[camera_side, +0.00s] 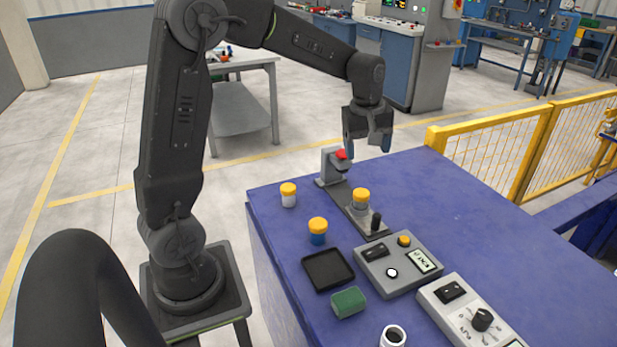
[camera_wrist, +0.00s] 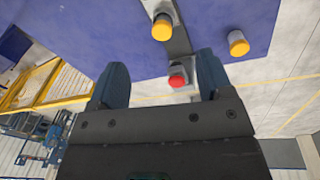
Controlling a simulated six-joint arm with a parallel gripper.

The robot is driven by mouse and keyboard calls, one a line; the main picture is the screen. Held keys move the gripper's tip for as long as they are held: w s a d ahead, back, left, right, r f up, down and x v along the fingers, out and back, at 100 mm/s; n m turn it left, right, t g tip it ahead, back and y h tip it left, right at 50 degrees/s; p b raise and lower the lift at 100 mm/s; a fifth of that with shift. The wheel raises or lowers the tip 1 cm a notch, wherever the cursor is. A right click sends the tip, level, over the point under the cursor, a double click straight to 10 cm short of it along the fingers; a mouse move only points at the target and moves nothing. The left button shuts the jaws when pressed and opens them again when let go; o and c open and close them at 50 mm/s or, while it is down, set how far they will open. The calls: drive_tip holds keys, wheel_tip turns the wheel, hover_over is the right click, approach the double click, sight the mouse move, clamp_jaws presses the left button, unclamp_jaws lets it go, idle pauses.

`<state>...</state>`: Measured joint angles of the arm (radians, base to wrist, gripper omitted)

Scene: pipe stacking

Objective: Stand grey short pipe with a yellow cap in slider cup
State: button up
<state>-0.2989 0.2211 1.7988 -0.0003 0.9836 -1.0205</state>
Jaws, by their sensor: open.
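A yellow-capped piece with a grey body (camera_side: 361,197) stands upright on the slider (camera_side: 352,213), a grey rail with a black knob. I cannot tell where its pipe ends and the slider cup begins. In the wrist view its yellow cap (camera_wrist: 162,28) shows near the top. My gripper (camera_side: 368,147) is open and empty, pointing down, above and beyond the piece, near the slider's far end block and red button (camera_side: 342,154). In the wrist view the red button (camera_wrist: 178,79) shows between the open fingers (camera_wrist: 160,80).
A white-bodied yellow-capped pipe (camera_side: 288,196) and a blue-bodied one (camera_side: 318,232) stand left of the slider.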

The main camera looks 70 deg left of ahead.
drive_tip(key=s+d+r+m+t, duration=0.2)
drive_tip(key=s+d+m, duration=0.4)
drive_tip(key=s, duration=0.4)
drive_tip(key=s+d+r+m+t, duration=0.2)
drive_tip(key=s+d+m, duration=0.4)
drive_tip(key=s+m, duration=0.3)
drive_tip(key=shift+s+d+r, duration=0.35)
drive_tip(key=shift+s+r, duration=0.15)
drive_tip(key=shift+s, duration=0.75)
